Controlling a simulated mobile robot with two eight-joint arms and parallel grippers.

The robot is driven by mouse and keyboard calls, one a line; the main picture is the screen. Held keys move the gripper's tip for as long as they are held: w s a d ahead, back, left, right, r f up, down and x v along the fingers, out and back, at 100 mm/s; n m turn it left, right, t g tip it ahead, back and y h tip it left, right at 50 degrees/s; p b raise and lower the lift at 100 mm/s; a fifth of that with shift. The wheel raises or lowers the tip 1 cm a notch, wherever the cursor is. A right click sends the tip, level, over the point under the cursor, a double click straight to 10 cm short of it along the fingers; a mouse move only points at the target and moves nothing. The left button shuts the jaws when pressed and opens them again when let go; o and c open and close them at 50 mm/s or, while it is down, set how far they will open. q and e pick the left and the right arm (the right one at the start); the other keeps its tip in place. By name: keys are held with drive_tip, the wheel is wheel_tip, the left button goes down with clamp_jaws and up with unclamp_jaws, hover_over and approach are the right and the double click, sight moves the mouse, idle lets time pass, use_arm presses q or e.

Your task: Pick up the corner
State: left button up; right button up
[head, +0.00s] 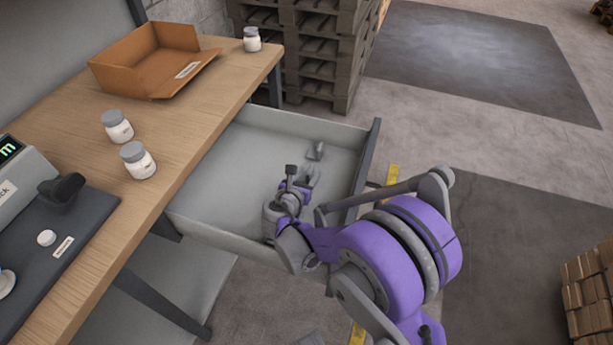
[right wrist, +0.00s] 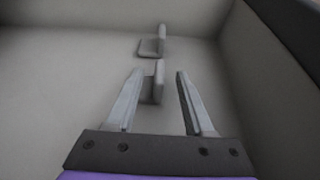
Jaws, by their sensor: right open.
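Two small grey corner pieces lie in the open drawer. The farther corner (head: 316,150) is clear of my gripper and also shows near the top of the right wrist view (right wrist: 152,46). The nearer corner (right wrist: 154,84) shows between the fingers of my right gripper (right wrist: 160,73), closer to the left finger. The fingers are apart; I cannot tell whether either touches it. In the head view my right gripper (head: 298,187) reaches down into the drawer and partly hides the nearer corner. My left gripper is not in view.
The grey drawer (head: 205,228) stands out from the wooden table (head: 185,105); its walls surround my gripper. On the table are an open cardboard box (head: 140,62), several white jars (head: 138,160) and a dark-topped scale (head: 70,245). Stacked pallets (head: 318,55) stand behind the drawer.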

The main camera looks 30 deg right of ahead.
drive_tip(key=x, duration=0.2)
drive_tip(key=shift+w+d+f, duration=0.25)
drive_tip(key=shift+c, duration=0.3)
clamp_jaws()
